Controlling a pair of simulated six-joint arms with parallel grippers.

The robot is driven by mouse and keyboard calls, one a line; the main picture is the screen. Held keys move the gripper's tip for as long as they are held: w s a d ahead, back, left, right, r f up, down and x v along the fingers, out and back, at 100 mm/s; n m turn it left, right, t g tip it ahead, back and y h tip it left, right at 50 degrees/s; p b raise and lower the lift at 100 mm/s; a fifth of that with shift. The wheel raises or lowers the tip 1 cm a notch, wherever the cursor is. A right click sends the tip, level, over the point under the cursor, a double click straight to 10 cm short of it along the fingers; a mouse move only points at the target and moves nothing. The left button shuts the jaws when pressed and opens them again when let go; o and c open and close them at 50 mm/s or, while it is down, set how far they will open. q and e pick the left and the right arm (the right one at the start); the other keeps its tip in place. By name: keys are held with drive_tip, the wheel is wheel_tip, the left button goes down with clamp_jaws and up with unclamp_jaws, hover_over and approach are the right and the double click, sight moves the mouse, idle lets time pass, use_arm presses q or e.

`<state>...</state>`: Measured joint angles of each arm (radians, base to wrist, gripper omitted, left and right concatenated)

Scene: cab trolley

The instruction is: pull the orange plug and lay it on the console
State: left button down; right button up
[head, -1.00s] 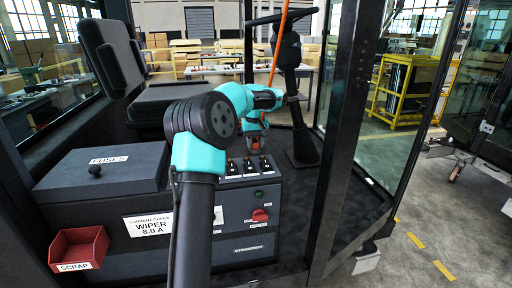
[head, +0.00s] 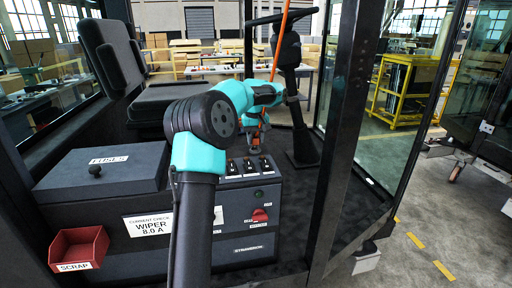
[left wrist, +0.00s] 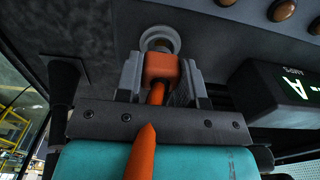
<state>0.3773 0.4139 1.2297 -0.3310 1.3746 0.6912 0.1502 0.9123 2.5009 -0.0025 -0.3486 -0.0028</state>
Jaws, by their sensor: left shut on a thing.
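The orange plug (left wrist: 161,67) sits between the two grey fingers of my left gripper (left wrist: 160,80), which is shut on it. In the left wrist view a pale round socket ring (left wrist: 160,38) is right at the plug's far end; I cannot tell whether the plug is still seated in it. The plug's orange cable (left wrist: 143,152) runs back towards the camera, and in the head view the cable (head: 280,40) rises to the top edge. In the head view the left gripper (head: 254,146) is small, above the back of the black console (head: 262,194). My right gripper is out of view.
The console front has a red knob (head: 260,215) and a row of switches (head: 249,166). A fuse box (head: 103,167) with a black lid knob and a red scrap bin (head: 78,247) are at left. A steering column (head: 290,80) stands behind; a dark cab post (head: 343,130) is at right.

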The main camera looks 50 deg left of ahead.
sight(255, 137)
use_arm(q)
drive_tip(key=shift+r, duration=2.05)
